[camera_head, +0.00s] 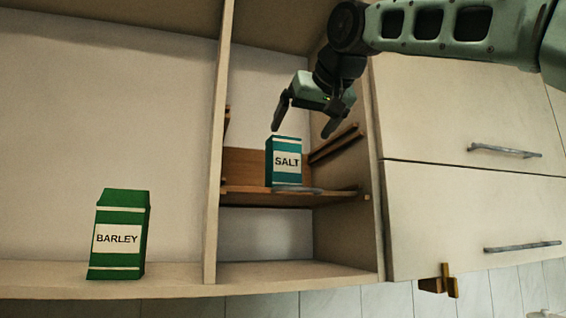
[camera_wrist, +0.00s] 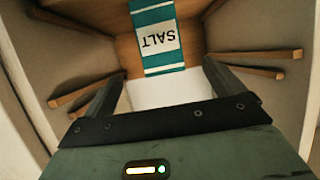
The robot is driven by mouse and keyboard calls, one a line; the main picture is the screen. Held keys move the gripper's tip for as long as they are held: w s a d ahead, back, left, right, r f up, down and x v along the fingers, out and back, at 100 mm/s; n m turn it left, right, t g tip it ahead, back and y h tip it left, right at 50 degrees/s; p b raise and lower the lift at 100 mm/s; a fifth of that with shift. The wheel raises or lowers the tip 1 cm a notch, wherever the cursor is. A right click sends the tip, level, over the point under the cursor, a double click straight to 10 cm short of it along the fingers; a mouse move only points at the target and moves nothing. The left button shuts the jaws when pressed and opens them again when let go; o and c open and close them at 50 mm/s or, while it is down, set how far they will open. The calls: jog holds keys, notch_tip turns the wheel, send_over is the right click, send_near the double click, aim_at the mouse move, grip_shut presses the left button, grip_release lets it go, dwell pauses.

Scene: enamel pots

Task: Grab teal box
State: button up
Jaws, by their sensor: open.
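The teal box (camera_head: 284,162), labelled SALT, stands upright on a wooden shelf in the middle compartment of the cabinet. It also shows in the wrist view (camera_wrist: 158,40), upside down in the picture, at the top centre beyond the fingers. My gripper (camera_head: 303,130) is open and empty, in front of and above the teal box in the head view. In the wrist view the two fingers (camera_wrist: 163,82) are spread apart, with the box lying roughly in line with the gap between them. The box's back is hidden.
A green box (camera_head: 118,240) labelled BARLEY stands on the lower board at left. A vertical divider (camera_head: 217,150) borders the compartment at left. Wooden rails (camera_head: 336,145) stick out at its sides. A flat grey item (camera_head: 298,189) lies at the shelf's front. Closed doors (camera_head: 470,200) are at right.

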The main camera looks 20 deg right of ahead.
aim_at(288, 153)
jog(key=p+x, duration=0.2)
jog(key=x, duration=0.4)
jog(key=shift+w+f, duration=0.1)
jog(key=shift+w, duration=0.3)
jog(key=p+x, duration=0.3)
jog(key=x, duration=0.1)
jog(key=shift+w+a, duration=0.1)
jog(key=shift+w, duration=0.15)
jog(key=shift+w+f, duration=0.35)
jog(key=shift+w, duration=0.05)
jog(key=c, duration=1.3)
